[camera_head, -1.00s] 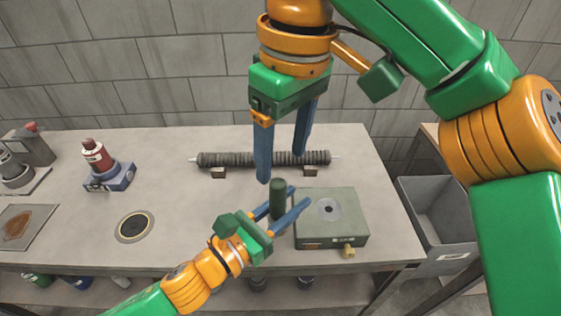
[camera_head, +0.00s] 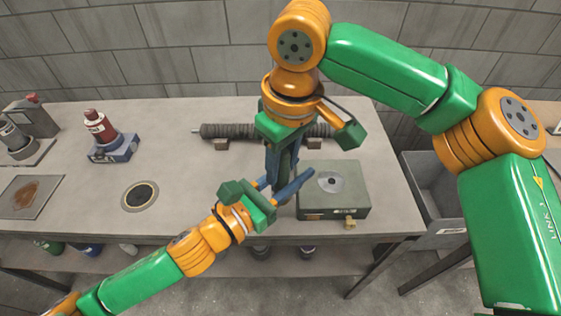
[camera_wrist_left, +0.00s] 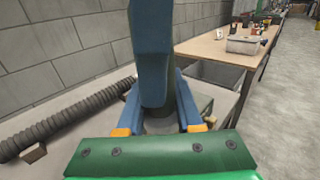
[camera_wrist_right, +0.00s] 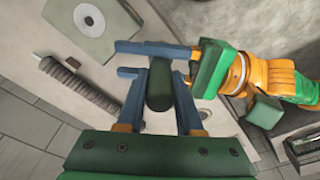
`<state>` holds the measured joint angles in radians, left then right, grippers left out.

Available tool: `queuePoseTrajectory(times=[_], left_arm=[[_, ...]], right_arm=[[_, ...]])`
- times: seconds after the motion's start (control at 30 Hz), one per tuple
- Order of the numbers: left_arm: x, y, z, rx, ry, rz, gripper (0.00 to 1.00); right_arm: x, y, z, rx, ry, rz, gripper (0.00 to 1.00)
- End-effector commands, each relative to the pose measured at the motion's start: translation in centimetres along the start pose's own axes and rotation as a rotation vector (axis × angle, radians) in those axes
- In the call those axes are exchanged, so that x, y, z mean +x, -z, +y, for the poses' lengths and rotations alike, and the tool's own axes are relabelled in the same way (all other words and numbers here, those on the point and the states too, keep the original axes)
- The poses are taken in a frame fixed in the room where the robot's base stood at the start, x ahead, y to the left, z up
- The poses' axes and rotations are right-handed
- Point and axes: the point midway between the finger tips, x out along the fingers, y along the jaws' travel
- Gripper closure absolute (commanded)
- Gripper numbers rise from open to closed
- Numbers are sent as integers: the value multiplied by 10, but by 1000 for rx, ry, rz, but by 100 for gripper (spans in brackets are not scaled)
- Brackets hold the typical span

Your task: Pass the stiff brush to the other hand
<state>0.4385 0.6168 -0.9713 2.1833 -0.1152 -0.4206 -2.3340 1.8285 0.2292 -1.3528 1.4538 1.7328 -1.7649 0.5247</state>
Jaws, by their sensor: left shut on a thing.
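The stiff brush shows as a plain dark green cylinder (camera_wrist_right: 160,90) in the right wrist view. My left gripper (camera_head: 289,179) is shut on it and holds it upright above the table's front part. My right gripper (camera_head: 279,172) points down from above. Its two blue fingers stand on either side of the brush's upper end, with narrow gaps beside it, so it looks open. In the head view the right gripper hides most of the brush. In the left wrist view a right finger (camera_wrist_left: 151,55) covers it.
A grey-green box (camera_head: 345,195) with a round disc sits just right of the grippers. A ribbed tube (camera_head: 230,131) lies behind on small supports. A red-capped device (camera_head: 103,135) and a round port (camera_head: 140,196) are left. A grey bin (camera_head: 430,185) stands right of the table.

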Motion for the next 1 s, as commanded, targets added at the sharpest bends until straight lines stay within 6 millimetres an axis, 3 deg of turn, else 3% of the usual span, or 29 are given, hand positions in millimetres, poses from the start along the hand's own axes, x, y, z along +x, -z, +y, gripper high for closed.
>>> queuePoseTrajectory(times=[0.13,0.17,0.27,0.3,0.6,0.83,1.0], left_arm=[[0,0,0,0,0,0,100],[0,0,0,0,0,0,60],[0,0,0,0,0,0,33],[0,0,0,0,0,0,31],[-4,1,0,0,-1,2,31],[-54,2,0,0,0,7,31],[-73,3,1,-5,-2,8,31]], right_arm=[[0,0,-2,-4,5,0,100],[0,0,-2,-4,5,0,100],[0,0,-2,-4,5,0,100],[0,0,-2,-4,5,0,100],[0,0,-1,-3,4,0,100],[0,0,-1,-3,4,0,100],[0,0,-1,-3,4,0,100]])
